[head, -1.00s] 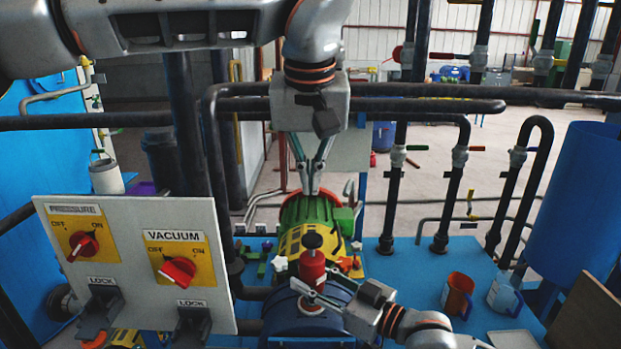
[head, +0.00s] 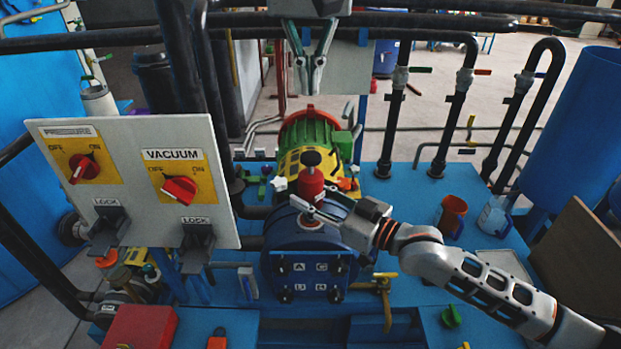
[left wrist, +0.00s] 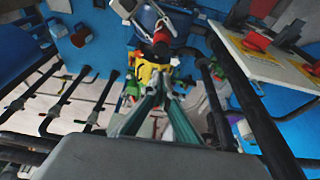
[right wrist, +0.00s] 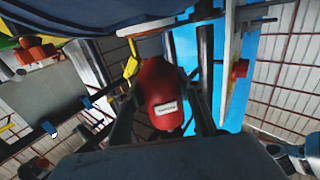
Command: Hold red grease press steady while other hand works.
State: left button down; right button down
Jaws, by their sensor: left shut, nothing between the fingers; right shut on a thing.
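The red grease press (head: 311,184), a red cylinder with a black knob on top, stands upright on the blue round housing (head: 290,232) in the head view. My right gripper (head: 316,211) is shut on its lower part. In the right wrist view the red press (right wrist: 160,90) with a white label sits between the fingers. My left gripper (head: 308,92) is shut and empty, above and behind the press, just over the green and yellow motor (head: 310,140). In the left wrist view the press (left wrist: 160,38) shows beyond the left fingertips (left wrist: 164,75), apart from them.
A grey panel (head: 130,215) with red PRESSURE and VACUUM knobs stands left of the press. Black pipes (head: 458,115) rise behind and to the right. An orange mug (head: 452,215) and a clear jug (head: 495,218) stand on the blue deck at right.

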pick_arm(q)
send_near(310, 157)
jog(key=x, duration=0.2)
jog(key=w+x, duration=0.1)
jog(key=x, duration=0.2)
jog(key=shift+w, duration=0.1)
jog(key=shift+f, duration=0.7)
jog(key=shift+f, duration=1.4)
notch_tip(310, 157, up, 5)
jog(key=v, duration=0.9)
jog(key=shift+r, duration=0.15)
